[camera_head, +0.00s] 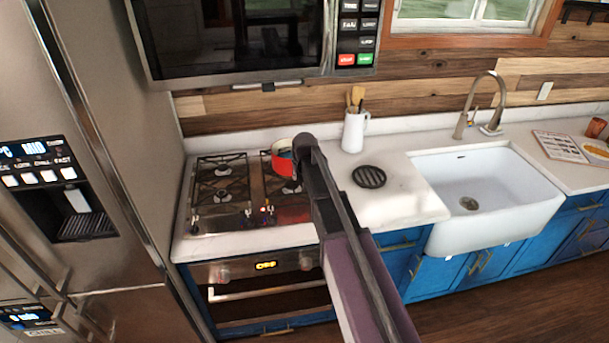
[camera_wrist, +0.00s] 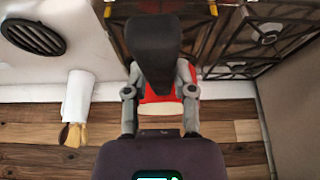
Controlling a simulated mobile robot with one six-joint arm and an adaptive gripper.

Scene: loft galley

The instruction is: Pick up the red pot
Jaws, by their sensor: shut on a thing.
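The red pot (camera_head: 282,169) is at the right burners of the stove (camera_head: 220,222) in the head view, partly hidden behind my arm. Its rim is pale. In the wrist view, a patch of red (camera_wrist: 154,93) shows below a dark piece that looks like its handle (camera_wrist: 153,45). My gripper (camera_wrist: 158,78) has its two grey fingers closed on either side of this dark piece. The fingertips are hidden in the head view. I cannot tell whether the pot touches the grate or is just above it.
A white utensil jug (camera_head: 353,132) and a round black trivet (camera_head: 369,177) stand on the counter to the right, before the white sink (camera_head: 485,185). The microwave (camera_head: 240,40) overhangs the stove. A steel fridge (camera_head: 120,130) is close on the left.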

